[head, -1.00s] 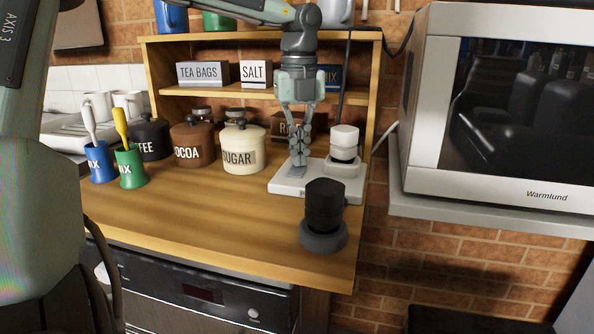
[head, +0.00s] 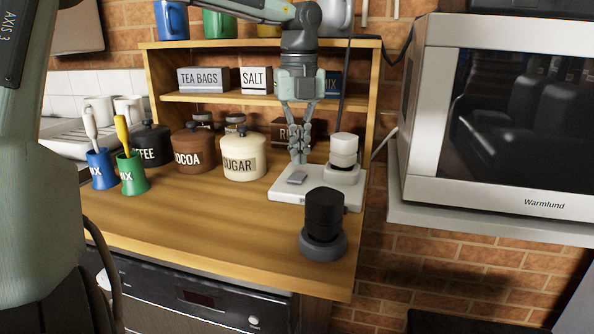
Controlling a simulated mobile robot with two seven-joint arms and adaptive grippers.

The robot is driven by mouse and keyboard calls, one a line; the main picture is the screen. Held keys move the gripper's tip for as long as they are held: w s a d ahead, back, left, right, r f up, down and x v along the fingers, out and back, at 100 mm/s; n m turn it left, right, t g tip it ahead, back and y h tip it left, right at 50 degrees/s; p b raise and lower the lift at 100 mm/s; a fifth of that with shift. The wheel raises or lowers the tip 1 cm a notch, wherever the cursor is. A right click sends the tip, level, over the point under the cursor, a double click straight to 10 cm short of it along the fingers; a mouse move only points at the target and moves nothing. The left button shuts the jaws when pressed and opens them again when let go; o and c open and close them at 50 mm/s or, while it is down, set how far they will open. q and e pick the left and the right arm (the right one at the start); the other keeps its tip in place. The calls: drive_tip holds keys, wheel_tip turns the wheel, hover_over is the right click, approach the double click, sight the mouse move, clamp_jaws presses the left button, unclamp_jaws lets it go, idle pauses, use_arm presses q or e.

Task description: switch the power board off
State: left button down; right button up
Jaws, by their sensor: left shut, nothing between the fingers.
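The power board (head: 281,190) is a flat white block on the wooden bench, in the right half of the head view. A grey rocker switch (head: 297,178) sits on its left part, and I cannot tell which way it is set. A white stacked plug or adaptor (head: 343,158) stands on the board's right part. My left gripper (head: 299,159) points down just above and behind the switch, with a small gap showing. Its fingers are shut with nothing between them. My right gripper is out of view.
A black jar on a grey round base (head: 324,222) stands in front of the board. The sugar canister (head: 243,156) is close to its left. A wooden shelf (head: 215,97) rises behind, and a microwave (head: 500,110) stands at the right.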

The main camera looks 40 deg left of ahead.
sight(299, 175)
use_arm(q)
drive_tip(key=shift+r+p, duration=1.4)
drive_tip(key=shift+r, duration=0.85)
